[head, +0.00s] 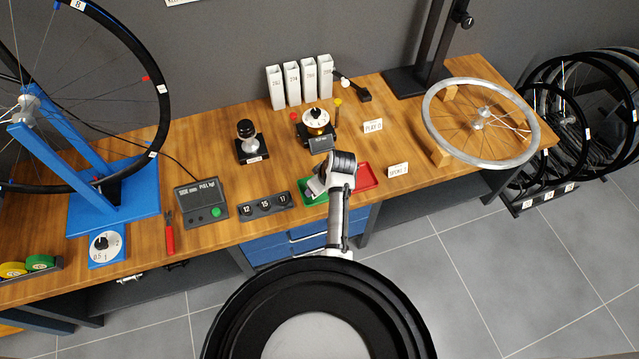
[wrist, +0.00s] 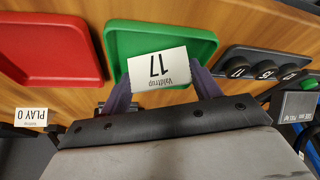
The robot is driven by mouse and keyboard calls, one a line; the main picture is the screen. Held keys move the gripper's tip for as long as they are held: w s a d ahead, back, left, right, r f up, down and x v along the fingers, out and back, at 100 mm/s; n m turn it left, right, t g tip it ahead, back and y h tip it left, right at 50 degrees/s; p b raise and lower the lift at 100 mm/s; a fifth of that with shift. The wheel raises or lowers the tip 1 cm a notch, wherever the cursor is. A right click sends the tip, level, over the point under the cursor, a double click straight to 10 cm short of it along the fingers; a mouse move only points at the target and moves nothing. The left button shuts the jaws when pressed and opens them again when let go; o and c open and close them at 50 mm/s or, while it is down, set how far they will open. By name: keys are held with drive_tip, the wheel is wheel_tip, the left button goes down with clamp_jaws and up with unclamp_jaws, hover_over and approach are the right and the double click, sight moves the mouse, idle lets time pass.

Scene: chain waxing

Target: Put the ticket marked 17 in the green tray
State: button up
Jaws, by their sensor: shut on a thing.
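My gripper (wrist: 160,82) is shut on a white ticket (wrist: 158,67) marked "Valdtrup 17", which looks upside down in the wrist view. The ticket overlaps the green tray (wrist: 205,45) in that view; the tray shows no other content. In the head view my gripper (head: 316,188) is over the green tray (head: 308,200) at the bench's front edge and hides most of it. The ticket is hard to make out there. I cannot tell the exact gap between ticket and tray floor.
A red tray (head: 367,179) stands right of the green one. A dark holder (head: 264,207) with round pieces numbered 12, 15 and 17 lies to the left. A small scale-like device (head: 321,144) is behind.

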drive_tip(key=shift+f, duration=0.2)
drive_tip(key=o, duration=0.7)
drive_tip(key=shift+c, duration=0.2)
drive_tip(key=shift+r, duration=0.1)
drive_tip(key=shift+r, duration=0.2)
drive_tip(key=b+v, duration=0.1)
drive_tip(key=v, duration=1.1)
